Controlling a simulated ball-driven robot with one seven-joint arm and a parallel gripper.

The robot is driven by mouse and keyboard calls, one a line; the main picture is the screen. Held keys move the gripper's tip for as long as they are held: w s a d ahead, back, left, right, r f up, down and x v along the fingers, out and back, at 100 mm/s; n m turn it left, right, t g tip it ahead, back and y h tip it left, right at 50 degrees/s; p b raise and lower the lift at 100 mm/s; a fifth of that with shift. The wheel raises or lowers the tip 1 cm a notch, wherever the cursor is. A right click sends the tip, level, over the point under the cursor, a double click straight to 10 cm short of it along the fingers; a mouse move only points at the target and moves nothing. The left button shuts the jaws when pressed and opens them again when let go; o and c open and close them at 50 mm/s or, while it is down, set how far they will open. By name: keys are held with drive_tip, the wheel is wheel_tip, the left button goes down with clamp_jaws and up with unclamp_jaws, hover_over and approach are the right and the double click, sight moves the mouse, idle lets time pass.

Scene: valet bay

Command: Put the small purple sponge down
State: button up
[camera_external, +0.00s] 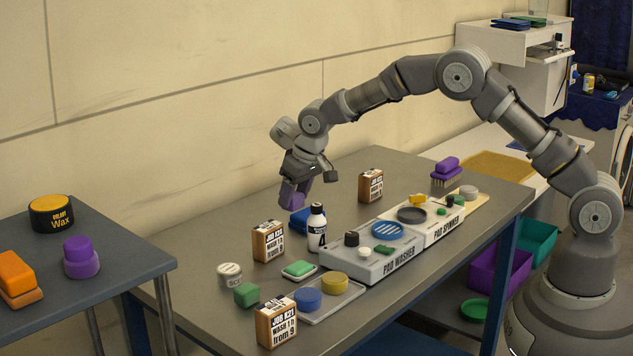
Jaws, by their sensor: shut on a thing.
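My gripper (302,180) is above the back middle of the grey workbench (205,238). It is shut on the small purple sponge (293,194), which hangs tilted below the fingers. The sponge appears to be above the bench, over or behind a blue block (304,221). The picture does not clearly show how high it is. Part of the sponge is hidden by the gripper.
A white bottle (317,227) stands close by. Wooden job blocks (268,241) stand on the bench, one (370,186) farther back. The pad washer (372,262) and pad spinner (435,222) line the front. A tray (335,305) holds round pads. Bare bench lies left of the gripper.

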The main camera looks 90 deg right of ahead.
drive_tip(key=s+d+p, duration=0.1)
drive_tip(key=s+d, duration=0.5)
drive_tip(key=d, duration=0.3)
drive_tip(key=s+d, duration=0.6)
drive_tip(key=d, duration=0.3)
drive_tip(key=f+b, duration=0.1)
drive_tip(key=f, duration=0.2)
drive_tip(key=f+b, duration=0.1)
drive_tip(key=f, duration=0.2)
drive_tip(key=f+b, duration=0.1)
drive_tip(key=f, duration=0.2)
drive_tip(key=shift+d+f, duration=0.15)
drive_tip(key=shift+d, duration=0.1)
drive_tip(key=shift+f, duration=0.2)
drive_tip(key=o, duration=1)
drive_tip(key=shift+r, duration=0.1)
